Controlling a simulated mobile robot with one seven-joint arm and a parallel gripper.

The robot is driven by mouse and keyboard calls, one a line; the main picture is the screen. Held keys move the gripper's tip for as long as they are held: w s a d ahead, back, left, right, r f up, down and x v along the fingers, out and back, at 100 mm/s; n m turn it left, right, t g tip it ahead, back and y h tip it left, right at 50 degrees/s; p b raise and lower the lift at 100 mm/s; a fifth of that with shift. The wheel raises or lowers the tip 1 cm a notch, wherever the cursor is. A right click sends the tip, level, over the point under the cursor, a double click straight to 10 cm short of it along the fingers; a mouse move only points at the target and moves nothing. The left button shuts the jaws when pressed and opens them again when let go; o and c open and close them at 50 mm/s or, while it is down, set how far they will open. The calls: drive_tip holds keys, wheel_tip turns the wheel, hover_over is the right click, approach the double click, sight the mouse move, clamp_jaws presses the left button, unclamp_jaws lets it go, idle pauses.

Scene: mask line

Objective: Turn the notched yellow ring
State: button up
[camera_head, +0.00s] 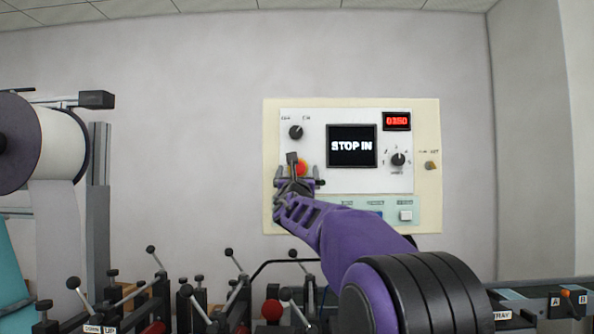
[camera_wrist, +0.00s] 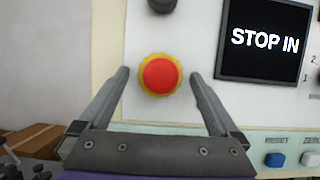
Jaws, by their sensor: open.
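The yellow ring (camera_wrist: 160,94) surrounds a round red button (camera_wrist: 161,74) on the white panel in the wrist view. In the head view the red button (camera_head: 301,169) shows partly behind my gripper (camera_head: 298,177), and the ring is mostly hidden. My gripper (camera_wrist: 158,76) is open, with one finger to the left and one to the right of the ring in the wrist view. Gaps show between both fingers and the ring. Nothing is held.
The panel also carries a screen (camera_head: 351,146) reading "STOP IN", a red number display (camera_head: 397,121), black knobs (camera_head: 296,132) (camera_head: 398,159), a small yellowish knob (camera_head: 431,165) and a white button (camera_head: 405,215). Several ball-ended levers (camera_head: 186,290) stand below. A white roll (camera_head: 55,142) is at left.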

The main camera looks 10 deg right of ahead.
drive_tip(key=c, duration=1.4)
drive_tip(key=shift+o, duration=0.2)
drive_tip(key=shift+m, duration=0.3)
drive_tip(key=m+h, duration=0.2)
drive_tip(key=m, duration=0.2)
drive_tip(key=shift+a+r+m+g+h, duration=0.1)
drive_tip(key=shift+a+m+g+h, duration=0.2)
drive_tip(key=shift+m+h, duration=0.1)
drive_tip(key=shift+r+m+g+h, duration=0.1)
drive_tip(key=shift+m+g+h, duration=0.55)
drive_tip(key=shift+m, duration=1.1)
drive_tip(key=shift+m+g+h, duration=0.65)
drive_tip(key=shift+m, duration=1.1)
